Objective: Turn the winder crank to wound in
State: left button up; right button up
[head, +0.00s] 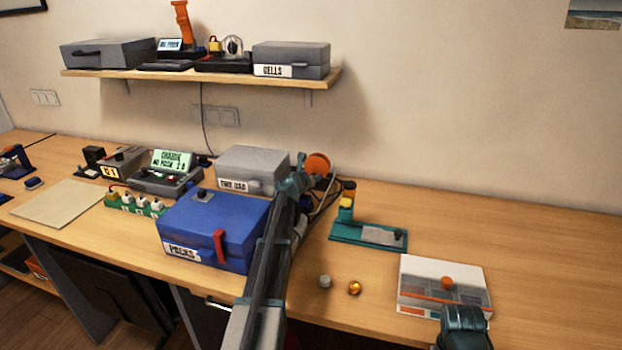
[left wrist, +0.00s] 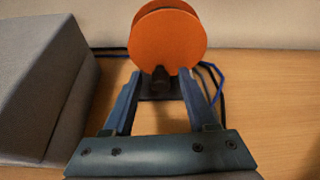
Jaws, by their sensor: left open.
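The winder's orange round reel (head: 318,163) stands at the back of the bench; it also shows in the left wrist view (left wrist: 168,35). A dark crank knob (left wrist: 160,77) sticks out toward me at the reel's lower edge. My left gripper (head: 304,178) is close in front of the winder. In the left wrist view its open fingers (left wrist: 160,92) lie either side of the knob; I cannot tell whether they touch it. My right gripper (head: 463,322) is at the bottom right by a white case, its fingers not clear.
A grey box (head: 252,165) stands left of the winder, and a blue case (head: 215,232) is nearer. Dark and blue cables (left wrist: 212,82) run beside the reel. A teal stand (head: 368,236) and white case (head: 425,275) are at right. The far right bench is clear.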

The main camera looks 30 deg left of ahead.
pick_arm(q)
grip_shut()
jog(key=shift+a+r+m+y, duration=0.1)
jog(key=shift+r+m+y, duration=0.05)
jog(key=shift+m+y, duration=0.55)
jog(key=shift+s+a+r+m+g+y, duration=0.15)
jog(key=shift+m+y, duration=0.2)
jog(key=shift+m, duration=0.25)
jog(key=shift+w+a+r+m+g+y, duration=0.15)
jog(key=shift+m+y, duration=0.2)
jog(key=shift+m, duration=0.25)
jog(key=shift+s+d+f, duration=0.1)
grip_release()
jog(key=p+v, duration=0.4)
jog(key=v, duration=0.9)
jog(key=shift+s+d+p, duration=0.15)
jog(key=shift+s+p, duration=0.2)
jog(key=shift+p, duration=0.05)
